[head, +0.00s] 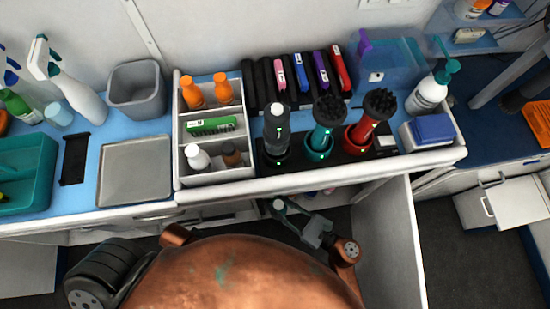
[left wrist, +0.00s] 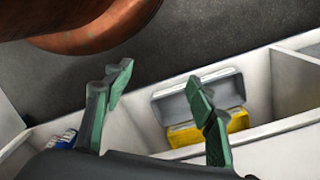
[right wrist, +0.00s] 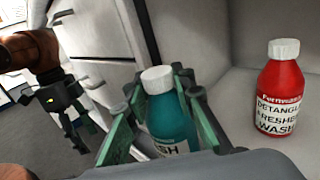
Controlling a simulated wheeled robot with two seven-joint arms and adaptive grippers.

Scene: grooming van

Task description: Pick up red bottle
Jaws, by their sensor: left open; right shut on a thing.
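The red bottle (right wrist: 280,90) has a white cap and a label with dark lettering. It stands upright on a pale surface at the right of the right wrist view, apart from my right gripper (right wrist: 158,90). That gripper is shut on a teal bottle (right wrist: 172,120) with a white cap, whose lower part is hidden. In the head view my right gripper (head: 292,212) is low, in front of the counter. My left gripper (left wrist: 160,90) is open and empty in the left wrist view. I cannot make out the red bottle in the head view.
A pale compartment box in the left wrist view holds a grey and yellow item (left wrist: 205,100). The counter carries a divided organizer (head: 205,75), a metal tray (head: 135,170), a grey bin (head: 137,88) and several clippers. White drawers (right wrist: 90,50) stand beside my right gripper.

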